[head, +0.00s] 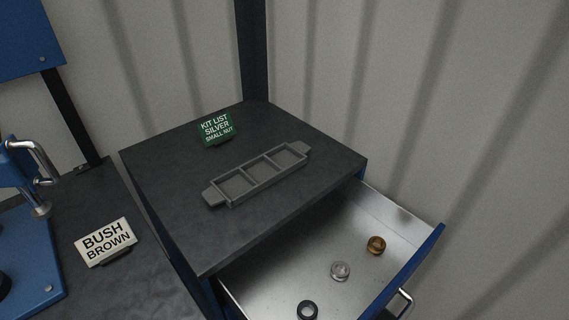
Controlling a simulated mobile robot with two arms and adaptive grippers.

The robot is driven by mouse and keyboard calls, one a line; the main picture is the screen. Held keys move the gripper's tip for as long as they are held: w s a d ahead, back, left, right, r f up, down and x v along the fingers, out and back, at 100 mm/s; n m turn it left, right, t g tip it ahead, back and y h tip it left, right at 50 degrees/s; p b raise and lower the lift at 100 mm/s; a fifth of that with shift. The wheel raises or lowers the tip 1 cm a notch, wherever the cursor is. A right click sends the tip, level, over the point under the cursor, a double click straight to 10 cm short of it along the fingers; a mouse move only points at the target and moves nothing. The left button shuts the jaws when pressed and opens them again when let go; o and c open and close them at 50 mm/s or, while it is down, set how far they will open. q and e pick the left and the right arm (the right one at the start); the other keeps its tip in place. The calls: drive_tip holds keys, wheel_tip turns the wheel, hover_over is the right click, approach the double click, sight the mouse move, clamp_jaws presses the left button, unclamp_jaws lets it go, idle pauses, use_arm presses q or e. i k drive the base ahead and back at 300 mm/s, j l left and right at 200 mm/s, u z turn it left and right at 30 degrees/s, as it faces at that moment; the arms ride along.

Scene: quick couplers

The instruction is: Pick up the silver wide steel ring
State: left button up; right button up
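A silver ring (340,271) lies in the open drawer (286,284), between a brown-gold ring (376,245) and a black ring (307,310). It looks like the silver steel ring, but its width is hard to judge at this size. The silver ring is apart from the other two and rests on the drawer's bare metal floor. Neither of my grippers shows in the head view.
A grey tray (218,200) with three empty compartments sits on the dark cabinet top. A green sign (216,129) reads "KIT LIST SILVER SMALL NUT". A "BUSH BROWN" sign (106,242) and a blue device with a metal handle (40,178) stand left. The drawer's blue front has a handle (404,301).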

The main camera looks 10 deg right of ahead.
sight(343, 266)
drive_tip(key=z, duration=1)
